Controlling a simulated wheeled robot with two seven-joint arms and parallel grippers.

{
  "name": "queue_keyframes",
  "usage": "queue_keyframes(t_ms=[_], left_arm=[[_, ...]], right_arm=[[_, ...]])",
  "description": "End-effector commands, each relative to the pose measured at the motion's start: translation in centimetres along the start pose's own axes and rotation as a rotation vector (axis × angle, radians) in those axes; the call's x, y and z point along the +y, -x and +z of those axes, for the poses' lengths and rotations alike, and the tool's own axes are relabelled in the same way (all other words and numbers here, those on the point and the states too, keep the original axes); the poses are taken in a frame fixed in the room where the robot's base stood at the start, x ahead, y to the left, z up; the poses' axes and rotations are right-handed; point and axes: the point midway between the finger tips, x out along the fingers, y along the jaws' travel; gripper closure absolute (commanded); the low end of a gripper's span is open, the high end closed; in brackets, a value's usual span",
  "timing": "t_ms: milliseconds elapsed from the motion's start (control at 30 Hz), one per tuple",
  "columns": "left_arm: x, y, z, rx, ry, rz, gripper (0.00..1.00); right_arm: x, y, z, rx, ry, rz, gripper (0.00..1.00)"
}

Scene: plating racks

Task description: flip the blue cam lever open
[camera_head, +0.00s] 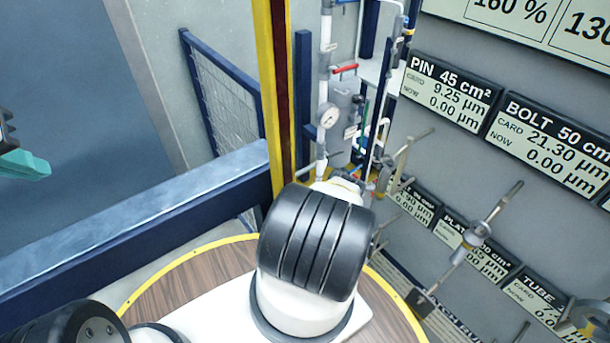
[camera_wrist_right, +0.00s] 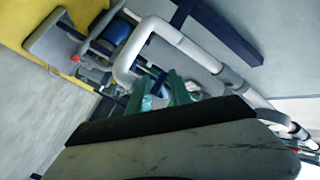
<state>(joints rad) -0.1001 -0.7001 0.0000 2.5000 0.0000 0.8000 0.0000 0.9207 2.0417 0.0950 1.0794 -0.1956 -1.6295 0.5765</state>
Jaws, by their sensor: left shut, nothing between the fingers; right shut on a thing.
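My right gripper (camera_wrist_right: 160,92) has green fingers, seen past the large pale body in the right wrist view. It is shut on a small dark blue piece (camera_wrist_right: 160,80), which looks like the blue cam lever; its shape and angle are mostly hidden. In the head view my black and white right arm covers this gripper. My left gripper (camera_head: 24,165), with teal fingertips, is at the left edge of the head view, shut and empty, far from the pipework.
White pipes (camera_wrist_right: 160,35) bend close around the right gripper. Rods with clamps (camera_head: 478,235) stick out at right below wall signs (camera_head: 450,92). A blue rail (camera_head: 150,225) crosses the left.

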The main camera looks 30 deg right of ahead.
Motion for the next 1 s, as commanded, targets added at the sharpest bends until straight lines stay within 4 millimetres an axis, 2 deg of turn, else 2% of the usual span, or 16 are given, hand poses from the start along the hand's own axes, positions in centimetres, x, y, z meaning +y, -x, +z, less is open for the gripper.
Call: queue_keyframes(t_ms=[333, 700, 733, 800, 1000], left_arm=[[0.0, 0.0, 0.0, 0.0, 0.0, 0.0, 1.0], [0.0, -0.01, 0.0, 0.0, 0.0, 0.0, 1.0], [0.0, 0.0, 0.0, 0.0, 0.0, 0.0, 1.0], [0.0, 0.0, 0.0, 0.0, 0.0, 0.0, 1.0], [0.0, 0.0, 0.0, 0.0, 0.0, 0.0, 1.0]], right_arm=[[-0.91, 0.17, -0.64, -0.113, -0.129, 0.105, 1.0], [-1.0, 0.31, -0.61, -0.125, -0.143, 0.116, 1.0], [-1.0, 0.31, -0.61, -0.125, -0.143, 0.116, 0.71], [-1.0, 0.31, -0.61, -0.125, -0.143, 0.116, 0.58], [-0.98, 0.3, -0.63, -0.124, -0.143, 0.116, 0.56]])
